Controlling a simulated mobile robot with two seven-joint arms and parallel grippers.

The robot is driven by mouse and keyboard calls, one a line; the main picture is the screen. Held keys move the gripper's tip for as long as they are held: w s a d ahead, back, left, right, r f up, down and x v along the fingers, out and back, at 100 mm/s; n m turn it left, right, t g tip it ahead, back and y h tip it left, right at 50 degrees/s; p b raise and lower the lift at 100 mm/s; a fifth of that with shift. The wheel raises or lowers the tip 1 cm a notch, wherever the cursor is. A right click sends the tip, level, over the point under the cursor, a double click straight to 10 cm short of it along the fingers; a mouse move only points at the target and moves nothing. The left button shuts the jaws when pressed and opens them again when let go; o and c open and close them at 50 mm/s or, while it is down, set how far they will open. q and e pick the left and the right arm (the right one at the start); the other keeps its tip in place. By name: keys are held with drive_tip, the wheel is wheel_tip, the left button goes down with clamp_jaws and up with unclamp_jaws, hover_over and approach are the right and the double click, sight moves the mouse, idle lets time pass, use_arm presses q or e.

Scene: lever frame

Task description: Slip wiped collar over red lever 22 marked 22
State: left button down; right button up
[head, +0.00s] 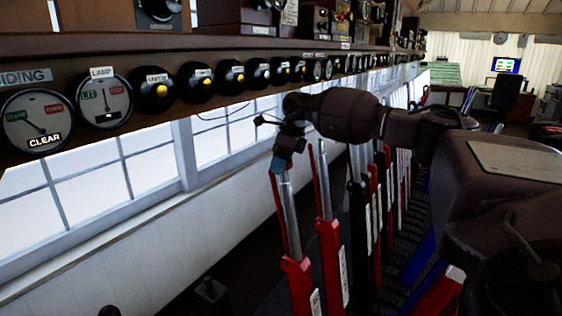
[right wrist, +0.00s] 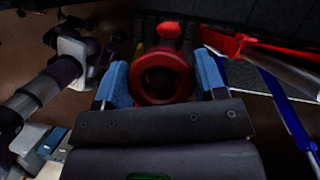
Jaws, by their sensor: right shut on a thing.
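My right gripper (head: 280,160) is at the top of the nearest silver-handled red lever (head: 299,278) in the head view. I cannot tell whether it touches the handle. In the right wrist view the blue fingertips of my right gripper (right wrist: 167,82) are shut on a red ring-shaped collar (right wrist: 140,86), with its dark opening facing the camera. A red knob shows just beyond the collar. In the head view the collar is hidden by the gripper. Lever number plates are too small to read, so I cannot tell which is lever 22. My left gripper is out of view.
A second red lever (head: 330,255) stands close behind the nearest one, with several black, red and blue levers in a row beyond. A shelf with dials (head: 38,122) runs above along the windows.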

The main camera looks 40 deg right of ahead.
drive_tip(key=shift+s+d+f+b, duration=0.15)
drive_tip(key=shift+f+b, duration=0.15)
drive_tip(key=shift+f, duration=0.35)
drive_tip(key=shift+s+a+f+b, duration=0.1)
drive_tip(key=shift+f+b, duration=0.2)
drive_tip(key=shift+f, duration=0.35)
drive_tip(key=o, duration=0.9)
drive_tip(key=shift+o, duration=0.6)
drive_tip(key=shift+r, duration=0.1)
drive_tip(key=shift+s+d+r+p, duration=0.1)
drive_tip(key=shift+d+r+p, duration=0.05)
drive_tip(key=shift+r+p, duration=0.35)
drive_tip(key=shift+p+v, duration=0.95)
drive_tip(key=shift+v, duration=2.9)
